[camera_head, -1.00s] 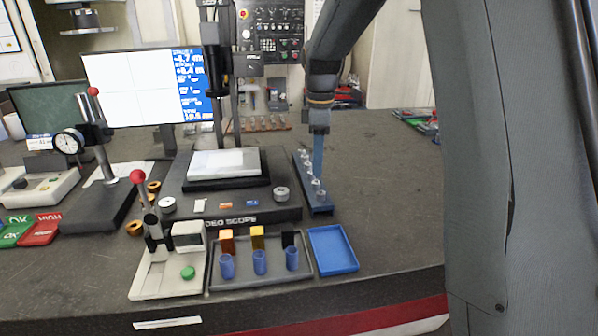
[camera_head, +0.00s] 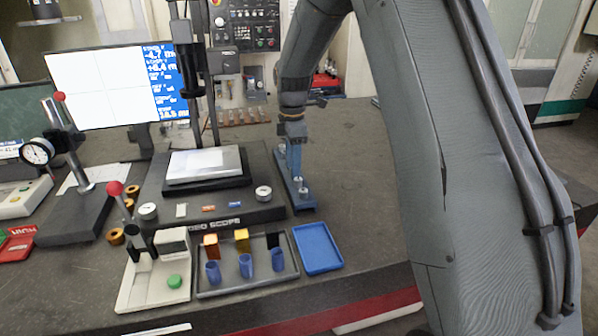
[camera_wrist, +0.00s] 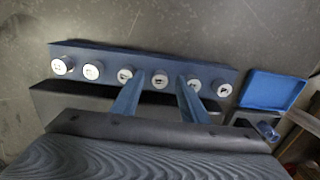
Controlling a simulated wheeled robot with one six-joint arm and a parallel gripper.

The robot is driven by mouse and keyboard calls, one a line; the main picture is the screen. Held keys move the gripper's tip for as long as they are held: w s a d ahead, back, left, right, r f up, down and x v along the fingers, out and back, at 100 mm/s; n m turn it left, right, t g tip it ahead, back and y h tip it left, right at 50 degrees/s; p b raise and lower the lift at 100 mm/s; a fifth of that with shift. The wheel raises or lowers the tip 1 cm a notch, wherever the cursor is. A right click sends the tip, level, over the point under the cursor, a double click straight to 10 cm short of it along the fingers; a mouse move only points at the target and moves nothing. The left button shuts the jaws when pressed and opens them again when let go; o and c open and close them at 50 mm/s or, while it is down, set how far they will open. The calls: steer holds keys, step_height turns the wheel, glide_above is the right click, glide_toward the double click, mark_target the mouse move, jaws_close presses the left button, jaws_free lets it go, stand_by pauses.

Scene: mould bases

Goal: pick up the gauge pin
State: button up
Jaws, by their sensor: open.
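Several short silver gauge pins stand upright in a row in a long blue rack (camera_head: 306,207). In the wrist view the row of round pin heads runs along the rack (camera_wrist: 110,58), with dark marks on them. My gripper (camera_wrist: 157,80) is open, its two blue fingers apart over the rack. One pin (camera_wrist: 160,79) shows between the fingertips, with nothing gripped. Other pins show at the left (camera_wrist: 62,66) and right (camera_wrist: 222,88). In the head view my gripper (camera_head: 294,172) points down over the rack and hides part of the row. I cannot tell its exact height above the pins.
A blue tray (camera_head: 318,264) and a grey tray (camera_head: 222,288) with blue cups lie in front of the rack. The video scope base (camera_head: 225,213) stands close on the left, with a dial gauge stand (camera_head: 84,205) farther left. The bench right of the rack is clear.

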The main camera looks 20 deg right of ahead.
steer(key=shift+f, duration=0.2)
jaws_close()
